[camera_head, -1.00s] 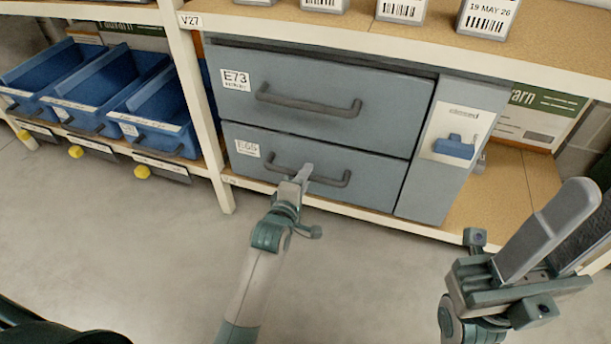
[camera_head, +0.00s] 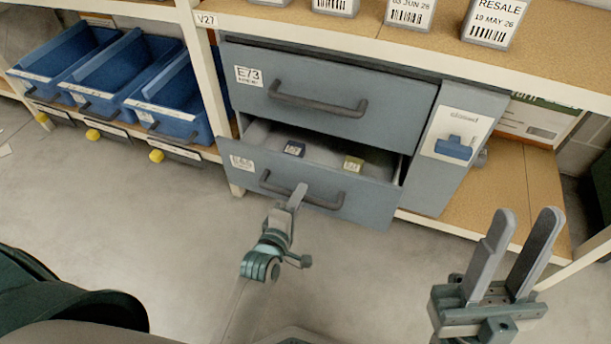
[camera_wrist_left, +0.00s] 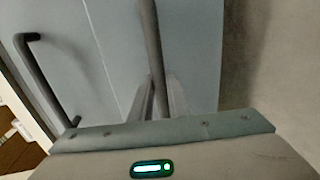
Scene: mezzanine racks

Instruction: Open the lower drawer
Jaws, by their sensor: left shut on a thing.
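The lower drawer (camera_head: 372,201) of the grey cabinet is partly open in the head view, pulled out toward me. My left gripper (camera_head: 297,194) is shut on the lower drawer's dark bar handle (camera_head: 325,203). In the left wrist view the handle (camera_wrist_left: 150,45) runs between the two fingers (camera_wrist_left: 160,98). The upper drawer (camera_head: 395,108), labelled E73, is shut. My right gripper (camera_head: 515,255) is open and empty at the lower right, apart from the cabinet.
Blue bins (camera_head: 165,100) with yellow knobs below stand on the rack at left. A side panel (camera_head: 455,150) with a blue latch is right of the drawers. Small label blocks (camera_head: 495,20) stand on the shelf above. The grey floor (camera_head: 150,235) in front is clear.

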